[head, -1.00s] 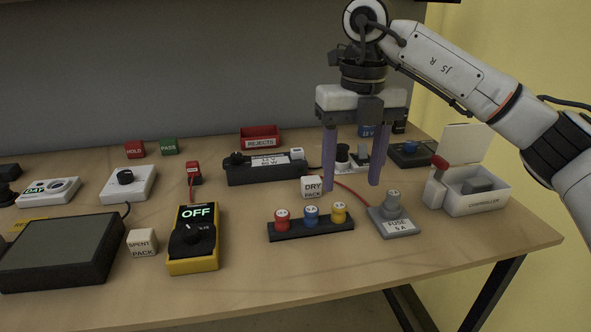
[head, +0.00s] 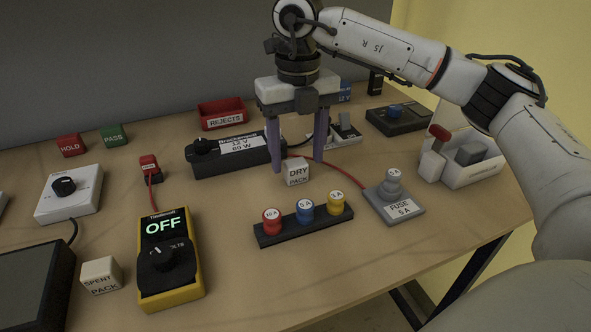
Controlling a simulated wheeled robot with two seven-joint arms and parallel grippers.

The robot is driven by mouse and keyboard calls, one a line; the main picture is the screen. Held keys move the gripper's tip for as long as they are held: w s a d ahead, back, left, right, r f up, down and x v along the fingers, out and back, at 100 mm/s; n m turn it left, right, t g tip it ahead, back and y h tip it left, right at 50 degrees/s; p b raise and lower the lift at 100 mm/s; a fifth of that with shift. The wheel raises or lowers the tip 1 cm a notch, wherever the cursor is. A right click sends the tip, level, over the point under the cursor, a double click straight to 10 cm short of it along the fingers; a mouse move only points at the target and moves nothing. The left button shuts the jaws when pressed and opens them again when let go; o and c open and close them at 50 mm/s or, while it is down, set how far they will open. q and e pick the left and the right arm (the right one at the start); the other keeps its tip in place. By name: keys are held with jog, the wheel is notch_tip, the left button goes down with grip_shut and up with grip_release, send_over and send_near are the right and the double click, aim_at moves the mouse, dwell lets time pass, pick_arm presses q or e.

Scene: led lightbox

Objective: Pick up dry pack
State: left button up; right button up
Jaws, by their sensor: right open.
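The dry pack (head: 296,173) is a small white cube lettered "DRY PACK", standing on the table behind the fuse rack. My right gripper (head: 298,166) points down over it, with its two purple fingers apart. In the picture the left finger is just left of the cube and the right finger stands off to its right. The fingers overlap the cube's height in the view, but I cannot tell how deep they are around it. Nothing is held. My left gripper is not in view.
A black rack (head: 304,225) with red, blue and yellow fuses stands in front of the cube. A grey fuse holder (head: 402,205) is to the right, a 12 V supply (head: 222,158) behind left. The yellow meter (head: 168,258) and spent pack (head: 102,275) are front left.

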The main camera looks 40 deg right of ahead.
aim_at(297, 164)
notch_tip(297, 164, down, 3)
jog(key=shift+r, duration=0.2)
jog(key=shift+f, duration=0.25)
jog(key=shift+w, duration=0.1)
jog(key=c, duration=1.1)
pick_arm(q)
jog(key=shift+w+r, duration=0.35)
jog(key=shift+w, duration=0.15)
pick_arm(e)
jog(key=shift+c, duration=0.2)
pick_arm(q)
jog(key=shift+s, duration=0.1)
pick_arm(e)
jog(key=shift+r, duration=0.1)
jog(key=shift+r, duration=0.4)
notch_tip(297, 164, up, 9)
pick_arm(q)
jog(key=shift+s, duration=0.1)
